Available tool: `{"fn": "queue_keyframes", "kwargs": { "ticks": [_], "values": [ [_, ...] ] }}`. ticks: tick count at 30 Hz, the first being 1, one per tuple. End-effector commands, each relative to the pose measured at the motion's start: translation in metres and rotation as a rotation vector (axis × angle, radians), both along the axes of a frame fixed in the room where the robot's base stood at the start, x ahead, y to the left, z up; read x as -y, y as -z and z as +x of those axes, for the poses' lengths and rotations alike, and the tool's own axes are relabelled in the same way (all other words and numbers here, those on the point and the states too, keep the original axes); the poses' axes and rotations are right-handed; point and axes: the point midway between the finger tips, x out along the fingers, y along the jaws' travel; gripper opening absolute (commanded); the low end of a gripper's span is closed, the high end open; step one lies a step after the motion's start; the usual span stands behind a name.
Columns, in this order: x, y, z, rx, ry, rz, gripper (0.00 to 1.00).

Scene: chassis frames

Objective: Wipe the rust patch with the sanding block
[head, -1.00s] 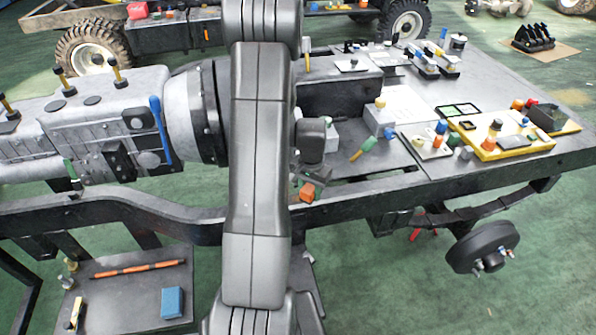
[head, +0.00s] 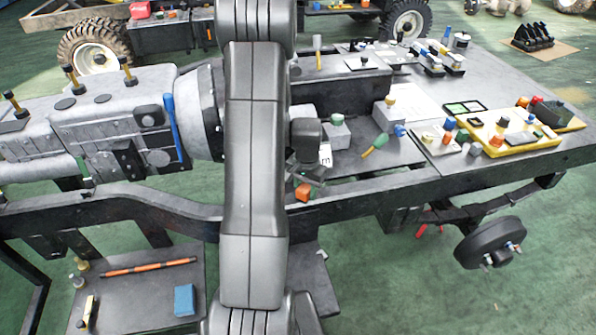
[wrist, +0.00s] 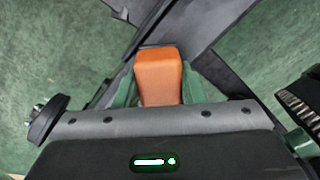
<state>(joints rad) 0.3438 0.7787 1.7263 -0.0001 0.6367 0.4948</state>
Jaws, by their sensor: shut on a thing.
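My gripper (wrist: 159,88) is shut on an orange block (wrist: 160,75), likely the sanding block. Its green fingers lie along both sides of the block in the wrist view. In the head view the orange block (head: 304,192) shows beside my arm, over the near edge of the dark chassis frame (head: 420,183). The wrist view shows green floor and dark frame bars beyond the block, but contact with them cannot be told. I cannot make out a rust patch in either view; my arm hides part of the chassis.
A grey gearbox (head: 90,135) lies left of my arm. A lower plate (head: 135,280) holds a blue block (head: 185,300) and an orange-black rod (head: 150,266). A yellow tray (head: 510,140) and loose parts crowd the right deck. A dark wheel hub (head: 490,243) hangs below.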

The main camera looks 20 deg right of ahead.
Motion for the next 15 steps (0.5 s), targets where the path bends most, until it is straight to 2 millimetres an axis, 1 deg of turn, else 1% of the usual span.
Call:
{"fn": "queue_keyframes", "kwargs": {
  "ticks": [2,4,15],
  "values": [
    [0.000,-0.006,0.000,-0.001,-0.001,0.001,0.11],
    [0.000,-0.025,0.000,0.006,-0.002,-0.002,0.11],
    [-0.001,-0.058,-0.002,0.001,-0.006,-0.001,0.11]
  ]
}}
